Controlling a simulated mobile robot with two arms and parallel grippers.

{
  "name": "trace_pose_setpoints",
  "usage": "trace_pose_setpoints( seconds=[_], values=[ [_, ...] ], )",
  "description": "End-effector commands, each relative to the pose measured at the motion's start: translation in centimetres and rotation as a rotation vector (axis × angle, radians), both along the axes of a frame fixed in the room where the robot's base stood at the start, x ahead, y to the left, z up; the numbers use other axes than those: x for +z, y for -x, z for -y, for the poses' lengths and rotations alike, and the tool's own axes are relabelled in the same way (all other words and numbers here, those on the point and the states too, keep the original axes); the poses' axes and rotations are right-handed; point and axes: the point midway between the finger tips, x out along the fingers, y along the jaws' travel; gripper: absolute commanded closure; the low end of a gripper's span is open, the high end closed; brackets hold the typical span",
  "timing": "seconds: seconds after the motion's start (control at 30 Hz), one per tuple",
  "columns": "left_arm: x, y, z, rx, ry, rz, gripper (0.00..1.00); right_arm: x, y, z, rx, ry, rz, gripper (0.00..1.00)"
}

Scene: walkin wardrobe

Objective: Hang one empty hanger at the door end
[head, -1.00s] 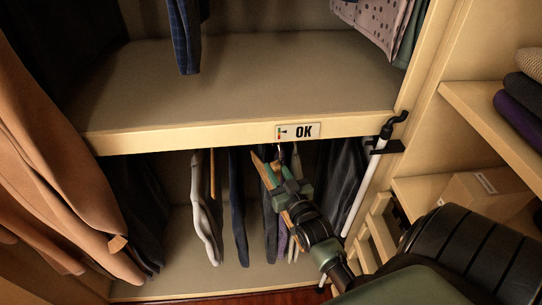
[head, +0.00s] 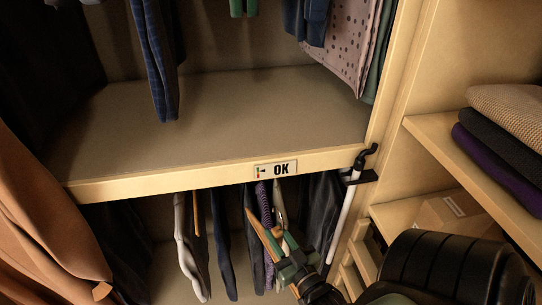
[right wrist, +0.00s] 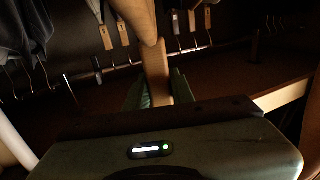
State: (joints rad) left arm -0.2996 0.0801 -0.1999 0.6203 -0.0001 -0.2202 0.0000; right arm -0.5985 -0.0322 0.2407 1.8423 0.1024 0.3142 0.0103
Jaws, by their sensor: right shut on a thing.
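My right gripper (head: 284,250) is shut on a wooden hanger (head: 258,226) below the shelf edge, among the hanging clothes. In the right wrist view the hanger (right wrist: 156,72) stands between the green fingers (right wrist: 157,90), with its wood rising past them. Its hook is not clear in either view. The rail (right wrist: 130,66) crosses the right wrist view behind the hanger, with several hooks and brown tags on it. In the head view the shelf hides the rail. My left gripper is not in view.
Trousers (head: 222,245) and a light garment (head: 184,245) hang left of the gripper. A white pole (head: 343,222) with a black hook stands to the right. Side shelves hold folded knitwear (head: 500,160) and a box (head: 440,210).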

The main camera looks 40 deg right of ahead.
Motion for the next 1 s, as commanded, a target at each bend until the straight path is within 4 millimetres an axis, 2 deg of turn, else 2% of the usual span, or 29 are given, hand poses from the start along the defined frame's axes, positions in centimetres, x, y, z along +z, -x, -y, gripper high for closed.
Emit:
trace_pose_setpoints(
  seconds=[1.0],
  values=[
    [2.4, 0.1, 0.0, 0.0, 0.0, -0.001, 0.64, 0.0, 11.7, -3.1, 0.0, -0.001, -0.001, 1.0]
  ],
)
